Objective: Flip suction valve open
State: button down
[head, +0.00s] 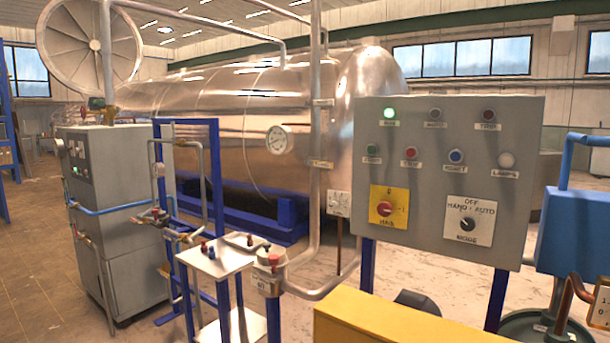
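No label that I can read names the suction valve, so I cannot tell which fitting it is. A valve with a red part (152,215) sits on the pipework in front of the grey cabinet, at left centre. A pale fitting with a red top (271,270) and a small tag stands beside the white table. The handle positions are too small to tell open from closed. My gripper is not in view.
A grey control panel (440,235) on blue legs stands at right, with a yellow block (400,325) low in front. The white table (215,262) holds small parts. Behind lies a large metal tank (230,115) with a gauge (279,140). Floor is open at far left.

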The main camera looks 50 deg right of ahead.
aim_at(315, 163)
jog(key=u, duration=0.2)
jog(key=i, duration=1.25)
jog(key=z, duration=0.1)
